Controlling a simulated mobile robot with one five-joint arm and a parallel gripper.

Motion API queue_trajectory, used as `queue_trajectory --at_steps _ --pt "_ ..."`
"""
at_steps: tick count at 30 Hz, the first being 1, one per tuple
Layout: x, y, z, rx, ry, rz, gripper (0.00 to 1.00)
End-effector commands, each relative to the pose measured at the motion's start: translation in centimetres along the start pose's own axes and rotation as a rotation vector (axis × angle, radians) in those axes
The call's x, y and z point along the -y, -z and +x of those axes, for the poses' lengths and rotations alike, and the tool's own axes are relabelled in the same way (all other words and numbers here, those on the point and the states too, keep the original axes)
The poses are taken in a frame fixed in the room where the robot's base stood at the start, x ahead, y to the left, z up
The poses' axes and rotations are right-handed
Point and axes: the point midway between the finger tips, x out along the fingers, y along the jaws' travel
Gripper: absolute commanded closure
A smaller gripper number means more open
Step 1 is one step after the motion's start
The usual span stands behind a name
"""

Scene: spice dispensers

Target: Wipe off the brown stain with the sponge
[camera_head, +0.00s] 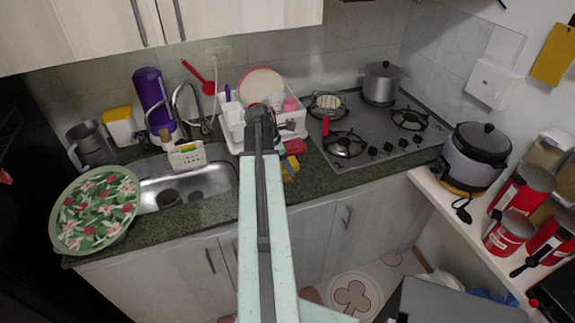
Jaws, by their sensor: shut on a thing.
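My gripper (262,118) is over the counter, in front of the dish rack, seen from behind at the end of my raised arm. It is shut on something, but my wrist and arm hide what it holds. A small yellow piece (291,166), possibly the sponge, shows just right of my arm at the counter's front. Part of it is hidden, and I cannot tell whether the gripper touches it. A red object (295,147) lies just behind it. I cannot make out a brown stain on the visible counter (335,178).
The sink (190,187) lies left of my arm, with a flowered green tray (95,210) beside it. The dish rack (236,125) is behind the gripper. The gas stove (375,125) with a pot (382,82) is to the right. A rice cooker (477,157) stands farther right.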

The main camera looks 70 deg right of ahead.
Motion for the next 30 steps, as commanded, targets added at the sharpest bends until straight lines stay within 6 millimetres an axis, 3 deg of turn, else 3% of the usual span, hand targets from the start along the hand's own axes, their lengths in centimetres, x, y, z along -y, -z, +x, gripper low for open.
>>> queue_trajectory --at_steps 5,18,30 --pt "0.1 -0.4 -1.0 0.000 0.002 0.000 0.79" --pt "0.1 -2.4 -5.7 0.000 0.002 0.000 0.79" --pt "0.1 -2.5 -6.0 0.001 0.002 0.000 0.79"
